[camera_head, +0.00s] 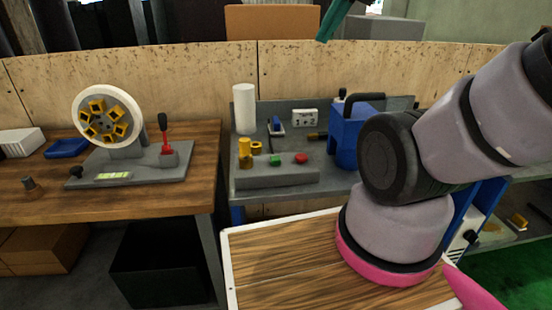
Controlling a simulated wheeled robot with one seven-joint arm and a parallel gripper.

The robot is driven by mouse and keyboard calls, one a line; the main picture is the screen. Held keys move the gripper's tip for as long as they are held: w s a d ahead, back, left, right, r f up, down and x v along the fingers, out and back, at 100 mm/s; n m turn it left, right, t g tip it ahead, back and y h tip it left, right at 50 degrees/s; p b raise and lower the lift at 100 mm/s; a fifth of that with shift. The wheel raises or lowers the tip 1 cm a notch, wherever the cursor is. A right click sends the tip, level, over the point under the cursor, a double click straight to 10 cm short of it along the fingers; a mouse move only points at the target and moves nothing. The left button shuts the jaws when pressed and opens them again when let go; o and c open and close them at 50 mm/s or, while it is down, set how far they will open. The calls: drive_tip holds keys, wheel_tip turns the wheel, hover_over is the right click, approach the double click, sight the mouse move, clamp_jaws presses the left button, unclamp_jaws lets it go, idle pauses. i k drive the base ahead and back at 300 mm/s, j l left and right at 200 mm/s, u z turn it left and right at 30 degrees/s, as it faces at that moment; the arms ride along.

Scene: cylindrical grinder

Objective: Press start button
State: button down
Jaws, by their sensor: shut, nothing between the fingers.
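A green button (275,160) and a red button (301,158) sit side by side on top of a low grey box (278,177) on the grey bench, in the middle of the head view. No label on either button can be read.
Yellow cylindrical parts (246,150) stand left of the buttons, with a white cylinder (244,108) behind. A blue can-like container (349,135) stands to the right. My arm covers the right side.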

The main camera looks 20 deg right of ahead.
sight(275, 160)
drive_tip(key=j+z, duration=0.35)
drive_tip(key=k+j+z, duration=0.2)
drive_tip(key=j+z, duration=0.15)
drive_tip(key=k+j+z, duration=0.15)
drive_tip(key=j+z, duration=0.15)
drive_tip(key=k+j+z, duration=0.2)
drive_tip(key=j+z, duration=0.15)
